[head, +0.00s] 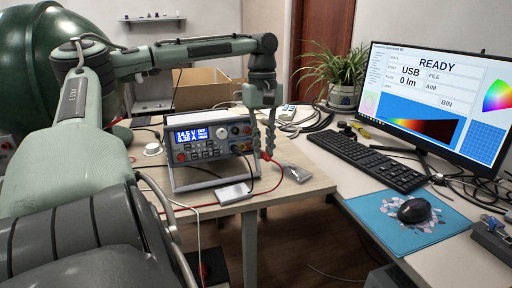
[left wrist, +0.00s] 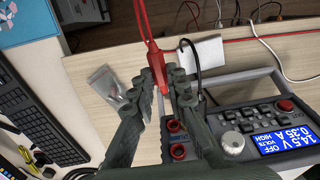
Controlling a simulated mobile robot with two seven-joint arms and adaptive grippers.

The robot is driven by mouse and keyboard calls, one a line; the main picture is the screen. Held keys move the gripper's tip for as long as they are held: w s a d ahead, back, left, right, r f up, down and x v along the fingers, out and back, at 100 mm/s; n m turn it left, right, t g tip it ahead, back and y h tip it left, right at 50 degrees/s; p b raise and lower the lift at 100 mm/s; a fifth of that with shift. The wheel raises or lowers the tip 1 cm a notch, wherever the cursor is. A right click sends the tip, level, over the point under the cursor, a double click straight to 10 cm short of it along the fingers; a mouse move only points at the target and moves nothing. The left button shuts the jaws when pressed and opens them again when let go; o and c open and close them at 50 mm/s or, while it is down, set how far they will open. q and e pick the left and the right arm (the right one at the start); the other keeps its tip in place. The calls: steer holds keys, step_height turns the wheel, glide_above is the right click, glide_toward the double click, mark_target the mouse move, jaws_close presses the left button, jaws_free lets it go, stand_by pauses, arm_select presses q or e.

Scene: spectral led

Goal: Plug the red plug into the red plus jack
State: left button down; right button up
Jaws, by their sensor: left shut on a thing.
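My left gripper (head: 267,155) is just right of the power supply (head: 213,152) in the head view. Its fingers are shut on the red plug (left wrist: 160,72), whose red cable runs up in the left wrist view. The plug is held close beside the supply's front panel, apart from the red sockets. Two red sockets (left wrist: 174,126) and (left wrist: 178,151) show at the panel's end by the fingers; their markings are too small to read. A black cable (left wrist: 196,62) runs to the panel beside the fingers, its end hidden. My right gripper is not in view.
A white box (head: 233,193) and a clear bag (head: 297,173) lie on the wooden table in front of the supply. A keyboard (head: 367,160), monitor (head: 437,103) and mouse (head: 414,210) stand on the desk at right. Loose cables cross the table's front.

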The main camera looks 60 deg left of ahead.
arm_select(q)
steer(key=shift+a, duration=0.1)
steer(key=a, duration=0.3)
steer(key=w+a+f, duration=0.1)
steer(key=a, duration=0.1)
steer(key=shift+a, duration=0.1)
stand_by(0.7)
steer(key=c, duration=2.2)
jaws_free()
jaws_close()
steer(key=shift+a+f, duration=0.1)
